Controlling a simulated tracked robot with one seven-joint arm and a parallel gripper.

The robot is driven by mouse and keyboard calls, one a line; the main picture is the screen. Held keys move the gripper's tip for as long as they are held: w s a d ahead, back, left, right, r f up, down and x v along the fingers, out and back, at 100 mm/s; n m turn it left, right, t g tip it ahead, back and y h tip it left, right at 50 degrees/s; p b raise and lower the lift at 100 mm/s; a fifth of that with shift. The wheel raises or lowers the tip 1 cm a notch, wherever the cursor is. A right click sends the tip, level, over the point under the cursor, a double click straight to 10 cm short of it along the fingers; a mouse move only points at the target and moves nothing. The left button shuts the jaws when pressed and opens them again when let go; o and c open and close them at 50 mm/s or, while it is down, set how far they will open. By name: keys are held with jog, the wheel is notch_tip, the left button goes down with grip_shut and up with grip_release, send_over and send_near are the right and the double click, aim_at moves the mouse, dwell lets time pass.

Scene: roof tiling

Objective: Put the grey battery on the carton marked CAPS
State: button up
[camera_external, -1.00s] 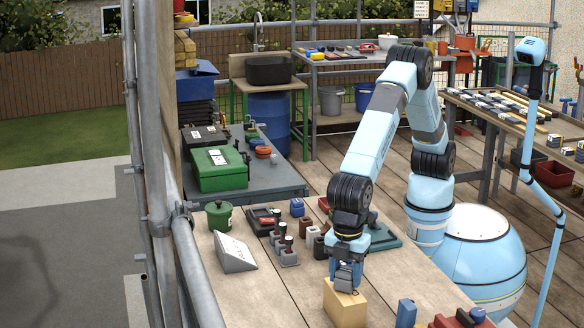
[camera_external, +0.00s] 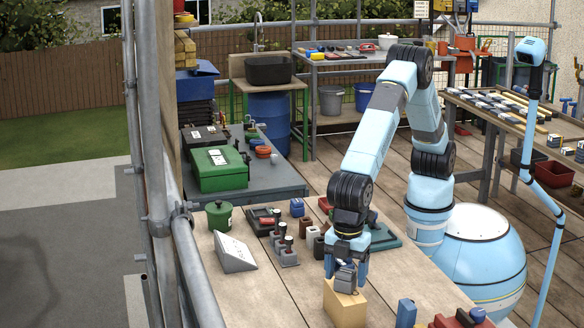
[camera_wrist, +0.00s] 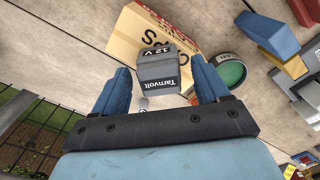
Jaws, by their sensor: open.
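The grey battery (camera_external: 346,278) sits upright on top of the tan carton (camera_external: 344,306) near the front of the wooden bench. In the wrist view the battery (camera_wrist: 158,74), lettered "Tarnvolt" and "12 V", covers part of the carton (camera_wrist: 130,32). Dark printing shows on the carton, partly hidden and upside down, so I cannot read the whole word. My gripper (camera_external: 346,273) is open, with one finger on each side of the battery. In the wrist view the fingers (camera_wrist: 160,74) stand apart from the battery, with gaps on both sides.
A blue block (camera_external: 406,313) and red items (camera_external: 458,319) stand right of the carton. Small holders (camera_external: 289,257), a grey wedge (camera_external: 234,252) and a green pot (camera_external: 219,216) stand farther back. In the wrist view a round green-topped thing (camera_wrist: 230,72) lies close to the right finger. Bench left of the carton is clear.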

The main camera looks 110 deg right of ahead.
aim_at(346, 272)
notch_tip(346, 272, up, 12)
jog(key=shift+f, duration=0.25)
jog(key=shift+d, duration=0.1)
jog(key=s+d+r+m+t, duration=0.1)
jog(key=s+d+r, duration=0.3)
jog(key=d, duration=0.6)
jog(key=s+d+r+m+t+y, duration=0.1)
jog(key=d+r+m, duration=0.1)
jog(key=d+r, duration=0.65)
jog(key=s+d+r+m+t, duration=0.1)
jog(key=s+d+r, duration=0.15)
jog(key=d, duration=1.05)
jog(key=s+d+f+m+t, duration=0.1)
jog(key=s+d+f+m, duration=0.1)
jog(key=s+d, duration=0.7)
jog(key=s+d+f+m+t+h, duration=0.1)
jog(key=s+d+f+m, duration=0.2)
jog(key=s+d, duration=0.6)
jog(key=s, duration=0.4)
jog(key=shift+s+d+t, duration=0.2)
jog(key=shift+s+t, duration=0.05)
jog(key=shift+t, duration=0.05)
